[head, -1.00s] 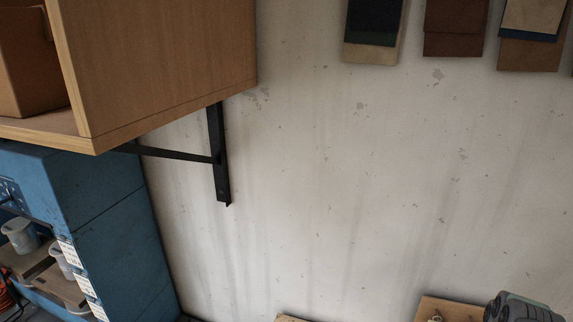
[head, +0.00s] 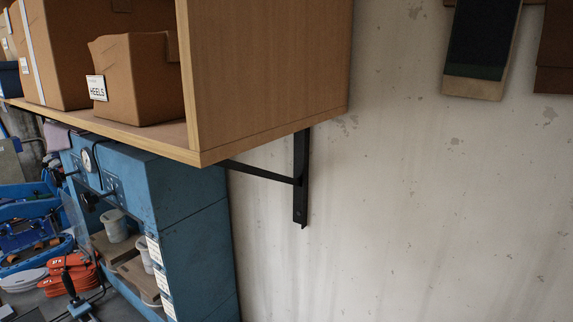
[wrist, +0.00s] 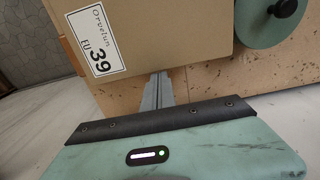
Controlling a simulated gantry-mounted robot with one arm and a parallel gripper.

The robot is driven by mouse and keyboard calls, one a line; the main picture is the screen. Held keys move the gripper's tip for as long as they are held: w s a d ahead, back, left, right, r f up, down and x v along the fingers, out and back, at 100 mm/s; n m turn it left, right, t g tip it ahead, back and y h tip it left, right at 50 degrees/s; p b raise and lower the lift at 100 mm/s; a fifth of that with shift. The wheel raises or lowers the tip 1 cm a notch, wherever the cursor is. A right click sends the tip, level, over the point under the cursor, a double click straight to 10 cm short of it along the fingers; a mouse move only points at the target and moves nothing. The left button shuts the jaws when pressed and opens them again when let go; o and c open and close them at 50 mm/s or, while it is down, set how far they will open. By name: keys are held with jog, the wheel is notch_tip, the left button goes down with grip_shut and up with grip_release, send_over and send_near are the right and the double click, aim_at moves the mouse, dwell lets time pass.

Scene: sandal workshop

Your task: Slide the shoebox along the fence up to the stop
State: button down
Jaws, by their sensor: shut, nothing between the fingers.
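The shoebox (wrist: 165,30) shows in the wrist view as a plain tan box, cut off by the top edge. It has a white label (wrist: 98,40) reading "Orvelum EU 39". My gripper (wrist: 160,76) is shut and empty, its grey fingers pointing at the box's near edge. I cannot tell whether the fingertips touch the box. I cannot make out the fence or the stop for certain. The head view shows neither the shoebox nor my gripper.
A brown speckled board (wrist: 225,85) lies beside the box, with a green disc with a black knob (wrist: 287,7) at the upper right. In the head view, a wooden wall shelf (head: 265,75) holds cardboard boxes (head: 140,85) above a blue machine (head: 185,205).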

jog(key=shift+s+a+p, duration=0.45)
jog(key=shift+s+p, duration=0.25)
jog(key=shift+p, duration=1.9)
